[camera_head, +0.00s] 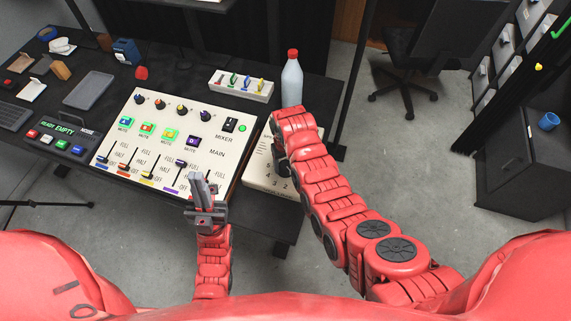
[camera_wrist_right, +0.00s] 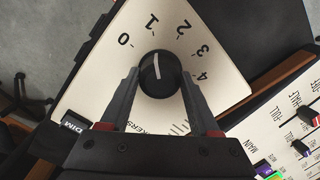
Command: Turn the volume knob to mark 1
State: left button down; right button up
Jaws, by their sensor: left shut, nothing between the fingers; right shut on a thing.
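The volume knob (camera_wrist_right: 160,73) is round and black with a white pointer line. It sits on a cream panel (camera_wrist_right: 225,75) with marks 0 to 4 around it in the right wrist view. The pointer line points up and slightly left, toward about mark 1. My right gripper (camera_wrist_right: 158,85) is shut on the knob, one finger on each side. In the head view the cream panel (camera_head: 262,181) lies right of the mixer, and my right arm hides the knob. My left gripper (camera_head: 197,178) is shut and empty, over the mixer's front edge.
The mixer board (camera_head: 215,163) with knobs, buttons and sliders fills the table's middle. A clear bottle with a red cap (camera_head: 292,80) and a tray of coloured pegs (camera_head: 241,85) stand behind.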

aim_at(285, 165)
jog(key=o, duration=1.4)
jog(key=shift+c, duration=0.2)
notch_tip(285, 165, up, 6)
jog(key=shift+f+b, duration=0.1)
jog(key=shift+b, duration=1.15)
notch_tip(285, 165, up, 12)
jog(key=p, duration=0.9)
jog(key=shift+f+p, duration=0.2)
jog(key=shift+p, duration=0.2)
